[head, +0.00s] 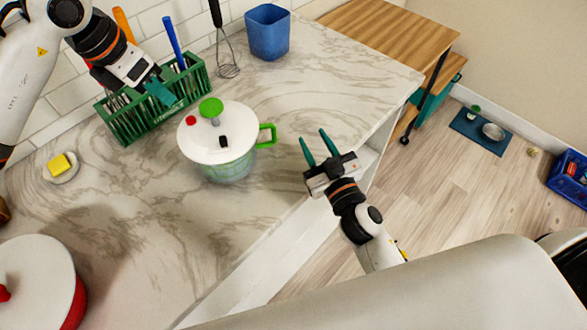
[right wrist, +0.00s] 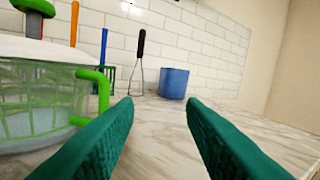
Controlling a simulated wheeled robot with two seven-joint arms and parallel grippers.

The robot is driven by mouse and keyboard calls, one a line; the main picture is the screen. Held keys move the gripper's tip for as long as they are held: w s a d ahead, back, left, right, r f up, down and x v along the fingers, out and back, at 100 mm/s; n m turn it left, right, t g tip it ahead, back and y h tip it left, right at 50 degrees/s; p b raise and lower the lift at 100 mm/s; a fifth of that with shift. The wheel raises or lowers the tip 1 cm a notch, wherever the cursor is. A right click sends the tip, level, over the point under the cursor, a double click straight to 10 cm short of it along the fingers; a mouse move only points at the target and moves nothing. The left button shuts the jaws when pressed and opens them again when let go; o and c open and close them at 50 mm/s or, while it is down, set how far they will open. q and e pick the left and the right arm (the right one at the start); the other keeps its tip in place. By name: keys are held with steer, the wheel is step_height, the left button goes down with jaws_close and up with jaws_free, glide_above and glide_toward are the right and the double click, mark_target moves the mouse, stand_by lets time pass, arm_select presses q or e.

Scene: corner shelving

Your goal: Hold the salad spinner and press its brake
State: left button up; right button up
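The salad spinner (head: 222,155) stands upright on the marble counter, with a clear green-tinted bowl, white lid and green side handle (head: 267,136). The lid carries a green knob (head: 211,107) on a grey stem, a red button (head: 191,120) and a black button (head: 224,142); I cannot tell which is the brake. My right gripper (head: 316,149) is open and empty, to the right of the handle and apart from it. In the right wrist view, the spinner (right wrist: 40,100) is at the left, beyond the left finger. My left gripper (head: 160,93) is over the green rack, left of the spinner; its finger opening is unclear.
A green rack (head: 150,120) with utensils stands behind left, by a whisk (head: 227,60) and a blue cup (head: 268,32). A yellow sponge (head: 62,164) on a dish and a red pot with white lid (head: 35,285) are left. Counter around the spinner is clear; its edge is beneath my right gripper.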

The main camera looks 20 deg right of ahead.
steer(key=m+g, duration=0.1)
glide_toward(275, 140)
steer(key=shift+w+d+r+y, duration=0.1)
steer(key=shift+w+d+y, duration=0.2)
steer(key=shift+w+d, duration=0.1)
steer(key=shift+a, duration=0.25)
steer(key=w, duration=0.4)
steer(key=w+a, duration=0.1)
steer(key=w, duration=0.6)
steer(key=shift+w+a, duration=0.3)
steer(key=shift+a, duration=0.05)
jaws_close()
steer(key=shift+c, duration=0.9)
jaws_free()
steer(key=shift+c, duration=0.3)
jaws_close()
